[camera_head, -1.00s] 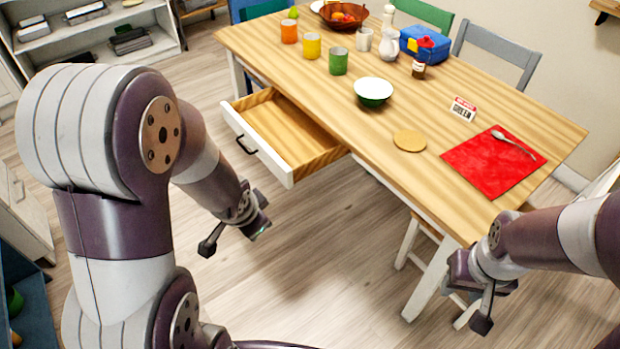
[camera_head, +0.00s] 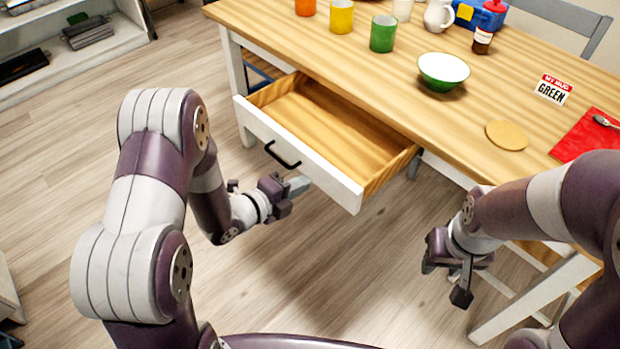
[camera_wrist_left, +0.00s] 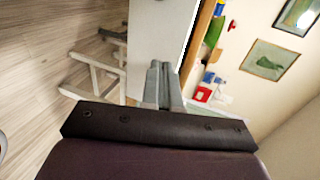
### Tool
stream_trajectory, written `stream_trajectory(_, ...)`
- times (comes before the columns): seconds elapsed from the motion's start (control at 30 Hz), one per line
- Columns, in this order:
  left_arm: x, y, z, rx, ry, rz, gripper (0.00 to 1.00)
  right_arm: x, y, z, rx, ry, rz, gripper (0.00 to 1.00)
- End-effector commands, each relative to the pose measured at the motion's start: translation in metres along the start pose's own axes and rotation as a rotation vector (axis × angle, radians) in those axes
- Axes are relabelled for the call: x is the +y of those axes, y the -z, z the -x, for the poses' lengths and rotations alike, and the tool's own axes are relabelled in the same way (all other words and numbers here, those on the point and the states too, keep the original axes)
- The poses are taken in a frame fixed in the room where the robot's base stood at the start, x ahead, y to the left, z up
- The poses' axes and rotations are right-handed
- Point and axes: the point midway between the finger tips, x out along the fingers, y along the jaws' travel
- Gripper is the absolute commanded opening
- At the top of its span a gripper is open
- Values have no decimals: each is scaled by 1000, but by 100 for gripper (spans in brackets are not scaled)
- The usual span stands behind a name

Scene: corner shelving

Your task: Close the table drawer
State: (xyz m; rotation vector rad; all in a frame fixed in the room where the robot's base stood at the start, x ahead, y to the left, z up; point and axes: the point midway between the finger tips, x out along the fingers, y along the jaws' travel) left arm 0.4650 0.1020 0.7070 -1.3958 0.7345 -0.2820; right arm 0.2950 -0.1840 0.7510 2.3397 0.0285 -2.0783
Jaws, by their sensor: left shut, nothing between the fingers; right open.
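The table drawer (camera_head: 345,187) stands pulled out, open and empty, with a white front and a black handle (camera_head: 283,155). My left gripper (camera_head: 300,185) is shut and empty, just in front of the drawer front, to the right of and below the handle. I cannot tell whether its fingertips touch the front. In the left wrist view the shut fingers (camera_wrist_left: 162,84) point toward a white panel (camera_wrist_left: 155,38), which looks like the drawer front. My right gripper (camera_head: 443,278) is open and empty, hanging low near the table's front edge, right of the drawer.
The wooden table (camera_head: 455,125) carries a green bowl (camera_head: 443,72), several cups, a round coaster (camera_head: 507,135), a sign (camera_head: 552,89) and a red mat (camera_head: 590,138). A white shelf (camera_head: 75,40) stands at the back left. The floor before the drawer is free.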

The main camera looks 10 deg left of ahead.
Motion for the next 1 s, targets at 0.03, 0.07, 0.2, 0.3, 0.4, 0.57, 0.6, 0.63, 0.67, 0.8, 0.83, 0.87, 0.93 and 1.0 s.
stream_trajectory(0.03,-3,0,-9,2,1,-3,0,0,0,-2,0,0,0,43)
stream_trajectory(0.07,-4,0,-13,2,1,-3,0,0,0,-2,0,0,0,43)
stream_trajectory(0.2,-9,0,-27,0,0,-1,0,0,0,-3,0,0,0,43)
stream_trajectory(0.3,-11,0,-32,-1,0,-1,0,0,0,-3,0,0,0,43)
stream_trajectory(0.4,-11,-1,-33,-2,0,0,0,0,0,-3,0,0,0,43)
stream_trajectory(0.57,-11,-1,-33,-2,0,0,0,0,0,-3,0,0,0,43)
stream_trajectory(0.6,-11,-1,-33,-2,0,0,0,0,0,-3,0,0,0,43)
stream_trajectory(0.63,-11,-1,-33,-2,0,0,0,0,0,-3,0,0,0,43)
stream_trajectory(0.67,-11,-1,-33,-2,0,0,0,0,0,-3,0,0,0,43)
stream_trajectory(0.8,-13,0,-41,0,1,-1,0,0,-1,-6,0,0,0,43)
stream_trajectory(0.83,-14,0,-44,0,1,-2,0,0,-1,-8,0,0,0,43)
stream_trajectory(0.87,-15,0,-49,0,2,-3,0,0,-1,-9,0,0,0,43)
stream_trajectory(0.93,-18,0,-62,1,2,-3,0,0,-2,-14,0,0,0,43)
stream_trajectory(1.0,-22,0,-78,1,4,-3,0,0,-2,-19,0,0,0,43)
